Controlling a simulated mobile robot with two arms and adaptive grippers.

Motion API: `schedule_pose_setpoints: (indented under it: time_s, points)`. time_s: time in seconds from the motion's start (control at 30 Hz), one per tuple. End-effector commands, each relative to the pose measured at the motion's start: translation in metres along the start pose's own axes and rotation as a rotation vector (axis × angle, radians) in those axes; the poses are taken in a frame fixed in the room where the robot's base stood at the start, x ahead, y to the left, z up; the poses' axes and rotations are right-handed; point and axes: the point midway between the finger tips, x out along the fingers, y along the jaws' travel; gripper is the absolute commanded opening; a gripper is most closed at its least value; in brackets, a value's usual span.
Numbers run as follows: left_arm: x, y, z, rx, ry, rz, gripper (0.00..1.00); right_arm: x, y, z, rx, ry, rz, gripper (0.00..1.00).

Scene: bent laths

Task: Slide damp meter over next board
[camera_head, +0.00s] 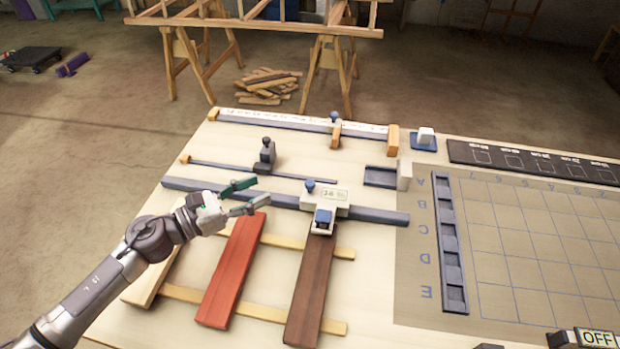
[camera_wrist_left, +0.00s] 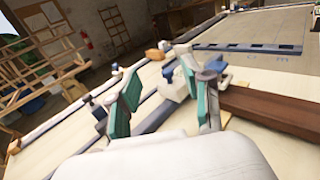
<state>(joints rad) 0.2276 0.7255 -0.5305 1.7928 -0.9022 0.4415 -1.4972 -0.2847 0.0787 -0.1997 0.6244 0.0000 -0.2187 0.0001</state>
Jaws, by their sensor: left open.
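The damp meter (camera_head: 334,201) is a white block with blue knobs and a small display, mounted on a long grey rail (camera_head: 378,215). It sits at the far end of the dark brown board (camera_head: 312,285). A red board (camera_head: 232,270) and a pale board (camera_head: 150,283) lie to its left. My left gripper (camera_head: 262,190) is open and empty, left of the meter and near the rail, above the red board's far end. In the left wrist view the meter (camera_wrist_left: 174,86) shows beyond and between the open fingers (camera_wrist_left: 160,72). My right gripper is out of view.
Two pale battens (camera_head: 282,241) run under the boards. A dark clamp-like block (camera_head: 265,158) stands on a thinner rail behind. A measuring rail (camera_head: 285,121) lies farther back. A grey slotted strip (camera_head: 450,245) and a grid mat (camera_head: 540,250) lie right. An OFF sign (camera_head: 598,338) is front right.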

Motion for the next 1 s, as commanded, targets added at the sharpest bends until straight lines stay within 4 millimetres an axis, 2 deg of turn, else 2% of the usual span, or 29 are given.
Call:
schedule_pose_setpoints:
  time_s: [0.03, 0.3, 0.43, 0.57, 0.67, 0.77, 1.0]
  points:
    - [0.000, 0.000, -0.014, -0.001, 0.000, 0.000, 0.50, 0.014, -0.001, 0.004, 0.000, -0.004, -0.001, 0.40]
    - [0.000, 0.000, -0.051, -0.002, -0.001, 0.000, 0.50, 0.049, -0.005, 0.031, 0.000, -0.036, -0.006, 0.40]
    - [0.000, 0.000, -0.064, -0.002, -0.001, 0.000, 0.50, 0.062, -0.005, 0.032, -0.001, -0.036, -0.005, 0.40]
    - [0.003, 0.000, -0.064, -0.001, -0.002, 0.001, 0.50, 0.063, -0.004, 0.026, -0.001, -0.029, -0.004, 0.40]
    - [0.013, 0.000, -0.062, -0.003, -0.003, 0.000, 0.50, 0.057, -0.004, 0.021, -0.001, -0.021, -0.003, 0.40]
    - [0.029, -0.001, -0.059, -0.003, -0.004, -0.002, 0.50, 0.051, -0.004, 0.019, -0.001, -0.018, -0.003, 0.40]
    - [0.082, -0.001, -0.059, -0.003, -0.004, -0.001, 0.50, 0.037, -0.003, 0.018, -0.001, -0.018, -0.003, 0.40]
